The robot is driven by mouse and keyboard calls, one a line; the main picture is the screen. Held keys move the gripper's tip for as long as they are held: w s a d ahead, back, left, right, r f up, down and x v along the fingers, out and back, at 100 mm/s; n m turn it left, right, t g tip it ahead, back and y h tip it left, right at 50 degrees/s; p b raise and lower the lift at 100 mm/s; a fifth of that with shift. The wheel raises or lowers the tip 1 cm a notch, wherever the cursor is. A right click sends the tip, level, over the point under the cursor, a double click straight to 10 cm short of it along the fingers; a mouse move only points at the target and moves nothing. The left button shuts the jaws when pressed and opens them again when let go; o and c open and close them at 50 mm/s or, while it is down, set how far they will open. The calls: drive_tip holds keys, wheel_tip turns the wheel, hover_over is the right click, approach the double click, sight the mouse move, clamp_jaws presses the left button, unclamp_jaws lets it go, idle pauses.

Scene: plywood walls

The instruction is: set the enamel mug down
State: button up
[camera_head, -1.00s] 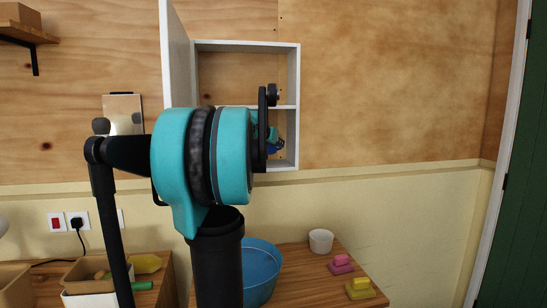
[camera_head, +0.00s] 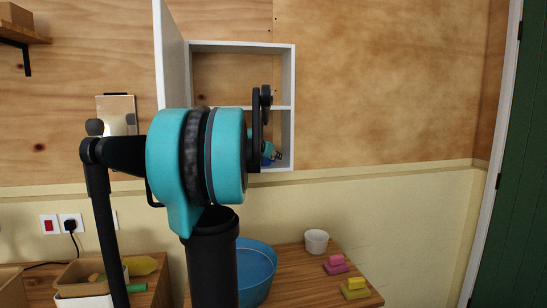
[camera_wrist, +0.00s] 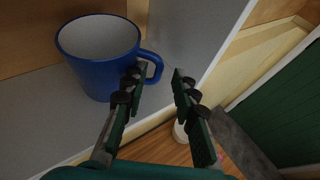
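The blue enamel mug (camera_wrist: 98,55) stands upright on the grey floor of the open white wall cabinet (camera_head: 291,100), at the upper left of the wrist view. Its handle (camera_wrist: 152,66) points right. My gripper (camera_wrist: 157,74) is open with nothing between its fingers. The left fingertip overlaps the handle in the picture; I cannot tell whether it touches. The right finger is clear of the mug. In the head view my arm hides most of the cabinet's lower compartment, with only a bit of blue showing there.
The cabinet door (camera_head: 172,55) stands open on the left. Below, the wooden table (camera_head: 296,278) holds a blue basin (camera_head: 257,270), a white cup (camera_head: 316,241), a pink block (camera_head: 336,265) and a yellow block (camera_head: 354,289). The wall right of the cabinet is clear.

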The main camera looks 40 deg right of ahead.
drive_tip(key=shift+r, duration=0.1)
drive_tip(key=v, duration=1.2)
